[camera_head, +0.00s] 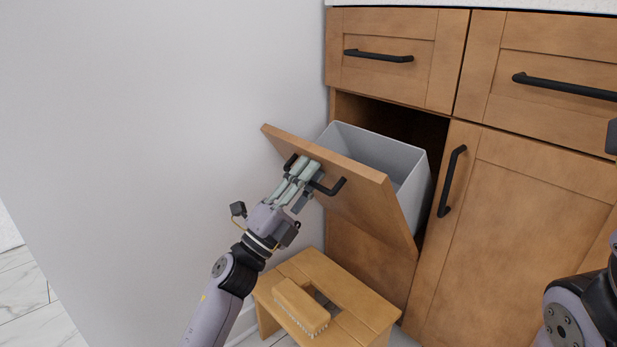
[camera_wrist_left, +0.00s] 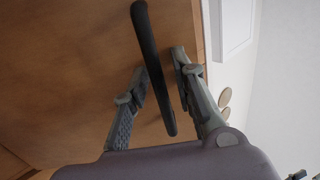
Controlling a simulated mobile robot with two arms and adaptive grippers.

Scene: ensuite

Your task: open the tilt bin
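The tilt bin's wooden front (camera_head: 365,207) leans out from the cabinet at the top, with a wide gap behind it. A grey liner (camera_head: 385,157) stands tilted behind the front, and its inside partly shows. The black bar handle (camera_head: 331,187) is on the front's upper part. My left gripper (camera_head: 306,175) is at this handle. My right gripper is not clearly seen; only part of my right arm shows at the right edge.
A wooden step stool (camera_head: 355,317) with a brush (camera_head: 300,306) on it stands below the front, close to it. A plain wall (camera_head: 170,120) is on the left. A closed drawer (camera_head: 390,65) is above, and a closed cabinet door (camera_head: 525,220) is to the right.

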